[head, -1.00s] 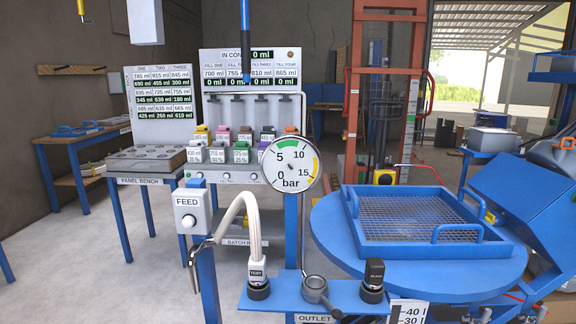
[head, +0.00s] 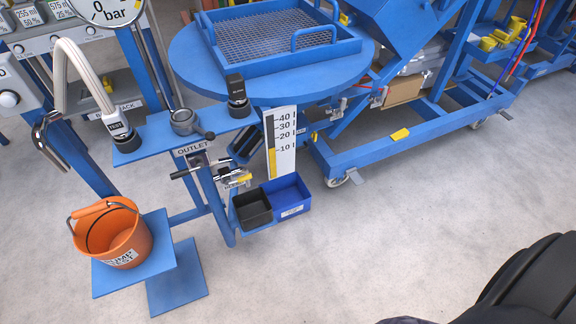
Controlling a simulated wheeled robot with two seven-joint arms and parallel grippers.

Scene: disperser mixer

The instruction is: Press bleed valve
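A blue valve shelf (head: 160,142) stands at the left of the head view. At its right end is a black-topped fitting (head: 237,90) on a dark round base, possibly the bleed valve; its label is too small to read. A white-labelled fitting (head: 118,130) with a pale hose sits at the left end. A grey round valve with a lever (head: 186,122) is between them, above the OUTLET label. Neither gripper shows; a dark part, likely of my own arm, fills the lower right corner, well away from the shelf.
An orange bucket (head: 112,236) stands on a low blue platform (head: 165,262). Black (head: 252,210) and blue (head: 287,196) bins hang below the shelf near a level scale (head: 281,142). A round blue table (head: 190,65) with a mesh tray is behind. The floor in front is clear.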

